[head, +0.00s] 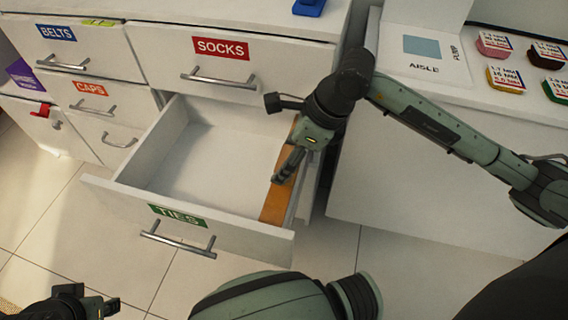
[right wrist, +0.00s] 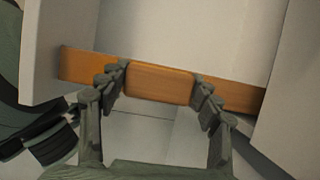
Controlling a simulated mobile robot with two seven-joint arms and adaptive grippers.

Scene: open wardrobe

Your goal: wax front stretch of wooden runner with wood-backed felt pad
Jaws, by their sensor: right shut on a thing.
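The TIES drawer (head: 200,165) is pulled open and empty inside. The wooden runner (head: 276,205) is an orange-brown strip along its right side; its front stretch is bare in the head view. In the right wrist view the runner (right wrist: 242,97) shows on both sides of the pad. My right gripper (head: 285,172) is over the runner, shut on the wood-backed felt pad (right wrist: 160,83). The pad lies in line with the runner and looks against it; its felt side is hidden. My left gripper (head: 102,306) is at the bottom left, away from the drawer; its finger opening is unclear.
Closed drawers labelled BELTS (head: 58,33), SOCKS (head: 222,49) and CAPS (head: 90,89) surround the open one. A blue object (head: 309,7) sits on the cabinet top. At the right, a white counter (head: 440,100) holds an AISLE card (head: 424,62) and several coloured, labelled blocks.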

